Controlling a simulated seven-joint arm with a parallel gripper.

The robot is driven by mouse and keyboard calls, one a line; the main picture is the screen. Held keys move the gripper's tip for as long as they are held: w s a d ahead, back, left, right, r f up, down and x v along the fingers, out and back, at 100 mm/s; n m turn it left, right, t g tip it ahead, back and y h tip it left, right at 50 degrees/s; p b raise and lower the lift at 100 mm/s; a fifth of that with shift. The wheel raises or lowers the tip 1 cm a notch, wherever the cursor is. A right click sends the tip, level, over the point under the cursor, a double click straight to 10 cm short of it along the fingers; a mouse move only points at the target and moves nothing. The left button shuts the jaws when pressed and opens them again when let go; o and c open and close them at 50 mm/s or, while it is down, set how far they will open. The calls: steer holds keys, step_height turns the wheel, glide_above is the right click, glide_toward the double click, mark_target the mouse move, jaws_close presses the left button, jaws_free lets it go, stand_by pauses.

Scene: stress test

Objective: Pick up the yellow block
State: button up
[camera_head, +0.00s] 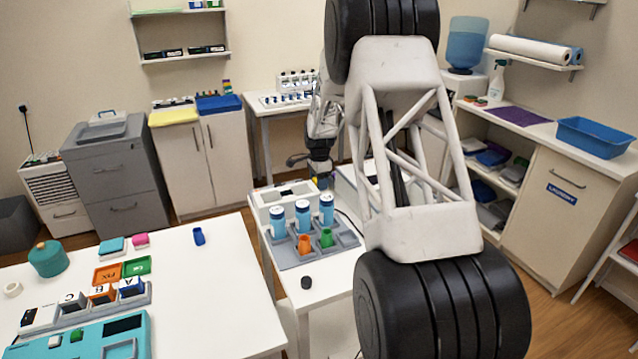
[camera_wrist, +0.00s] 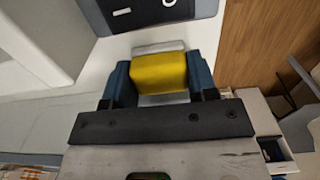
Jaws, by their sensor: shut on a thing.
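The yellow block (camera_wrist: 159,72) sits between the two blue-padded fingers of my gripper (camera_wrist: 160,84) in the wrist view. Both fingers touch its sides, so my gripper is shut on it. A pale grey surface shows just above and below the block; I cannot tell whether the block is clear of it. In the head view my gripper (camera_head: 318,172) is small and dark, behind the white box on the middle table. The block cannot be made out clearly there, and my arm covers much of the centre.
The middle table holds a white box (camera_head: 283,196), blue-white bottles (camera_head: 303,214), a grey tray (camera_head: 290,258) with an orange and a green cup (camera_head: 327,238), and a black cap (camera_head: 306,283). A cluttered white table (camera_head: 215,300) stands at left. Shelving (camera_head: 555,185) stands at right.

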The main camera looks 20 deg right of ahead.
step_height(320, 180, up, 10)
steer(key=shift+f, duration=0.15)
stand_by(0.4)
